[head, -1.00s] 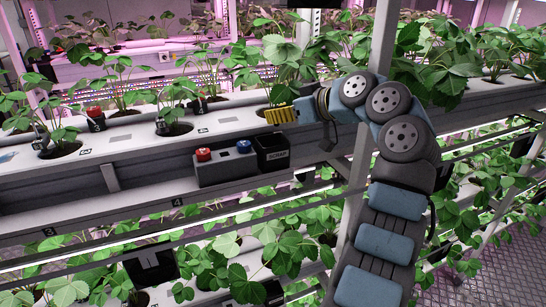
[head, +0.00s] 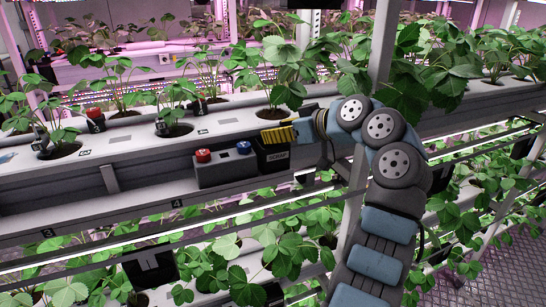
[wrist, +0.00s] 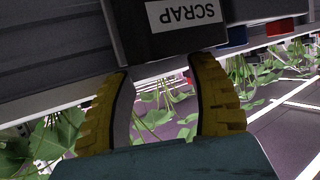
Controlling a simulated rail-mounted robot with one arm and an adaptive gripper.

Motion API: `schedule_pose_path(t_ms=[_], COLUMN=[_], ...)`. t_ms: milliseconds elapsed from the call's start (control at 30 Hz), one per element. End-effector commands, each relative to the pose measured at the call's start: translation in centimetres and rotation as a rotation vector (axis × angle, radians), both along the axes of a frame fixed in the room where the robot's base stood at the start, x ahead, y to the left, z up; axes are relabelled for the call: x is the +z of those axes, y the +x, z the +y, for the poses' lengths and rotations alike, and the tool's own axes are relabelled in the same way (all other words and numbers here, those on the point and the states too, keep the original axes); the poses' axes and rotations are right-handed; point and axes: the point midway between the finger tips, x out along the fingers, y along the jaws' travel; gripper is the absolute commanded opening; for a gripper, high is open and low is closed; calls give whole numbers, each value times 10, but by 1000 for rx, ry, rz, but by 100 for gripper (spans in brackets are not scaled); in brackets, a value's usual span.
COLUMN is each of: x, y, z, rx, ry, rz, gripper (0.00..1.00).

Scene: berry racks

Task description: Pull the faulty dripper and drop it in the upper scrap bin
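The black scrap bin (head: 273,163) with a white SCRAP label sits on the upper rack's front ledge. The bin also shows upside down at the top of the wrist view (wrist: 180,38). My gripper (head: 268,136) has yellow fingers and is at the bin's upper front in the head view. In the wrist view my gripper (wrist: 160,70) has its fingers wide apart with nothing seen between them, tips near the bin. Small black drippers stand by the plants: one with a red mark (head: 96,122), another (head: 162,128), another (head: 41,140).
A grey box (head: 222,168) with a red and a blue button stands left of the bin. A grey post (head: 374,60) rises by my arm. Strawberry plants fill the upper gutter (head: 130,140) and the lower tier. The ledge left of the box is clear.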

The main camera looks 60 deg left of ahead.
Motion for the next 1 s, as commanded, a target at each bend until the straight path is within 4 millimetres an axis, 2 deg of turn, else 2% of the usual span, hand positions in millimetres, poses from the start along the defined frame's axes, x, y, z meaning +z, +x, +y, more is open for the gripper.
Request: schedule_pose_path(t_ms=[233,700,1000], x=[4,37,46], y=[6,38,46], z=[-10,-79,-100], rx=[-2,-3,0], ry=[0,1,-1], rz=[0,-2,-1], gripper=[60,60,60])
